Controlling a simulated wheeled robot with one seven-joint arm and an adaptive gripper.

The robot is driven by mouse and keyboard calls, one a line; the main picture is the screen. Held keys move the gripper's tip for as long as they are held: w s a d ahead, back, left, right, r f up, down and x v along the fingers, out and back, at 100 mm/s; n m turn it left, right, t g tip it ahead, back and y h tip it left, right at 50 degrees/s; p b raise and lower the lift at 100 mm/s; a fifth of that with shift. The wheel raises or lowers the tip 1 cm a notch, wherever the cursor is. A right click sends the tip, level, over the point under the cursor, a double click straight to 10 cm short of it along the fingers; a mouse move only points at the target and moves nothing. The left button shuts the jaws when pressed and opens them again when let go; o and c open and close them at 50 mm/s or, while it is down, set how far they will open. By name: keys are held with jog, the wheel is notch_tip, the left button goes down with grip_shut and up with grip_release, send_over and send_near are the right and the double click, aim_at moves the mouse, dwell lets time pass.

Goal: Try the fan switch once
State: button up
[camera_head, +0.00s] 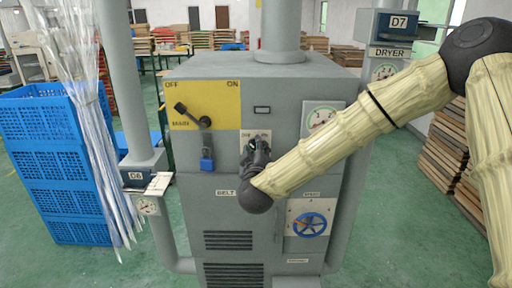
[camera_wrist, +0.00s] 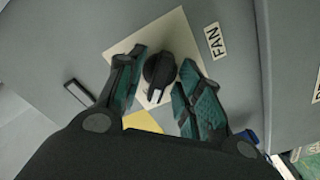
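The fan switch is a black rotary knob (camera_wrist: 159,68) with a pale pointer mark, on a cream plate beside a FAN label (camera_wrist: 215,40) in the wrist view. My gripper (camera_wrist: 164,62) has its two green-padded fingers apart, one on each side of the knob. A small gap shows at the right finger; I cannot tell whether the left one touches. In the head view my gripper (camera_head: 256,152) is at the plate on the front of the grey cabinet (camera_head: 285,85) and hides most of the knob.
The MAIN lever (camera_head: 193,115) and a blue padlock (camera_head: 207,163) are left of my gripper. A gauge (camera_head: 321,117) is to the right, with a blue handwheel (camera_head: 309,224) below. Blue crates (camera_head: 60,170) and hanging clear plastic strips (camera_head: 95,110) stand at left.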

grip_shut()
jog(key=shift+m+b, duration=0.3)
jog(key=shift+b, duration=0.15)
jog(key=m+b, duration=0.4)
jog(key=b, duration=0.1)
jog(key=m+b, duration=0.4)
jog(key=m, duration=0.1)
jog(key=shift+w+f+b, duration=0.1)
jog(key=shift+f+b, duration=0.1)
jog(key=shift+b, duration=0.15)
jog(key=m+b, duration=0.5)
jog(key=m, duration=0.1)
jog(key=shift+r+b, duration=0.1)
jog(key=shift+b, duration=0.25)
jog(key=shift+r+m+b, duration=0.1)
jog(key=shift+m+b, duration=0.9)
jog(key=shift+m, duration=0.1)
jog(key=shift+r, duration=0.1)
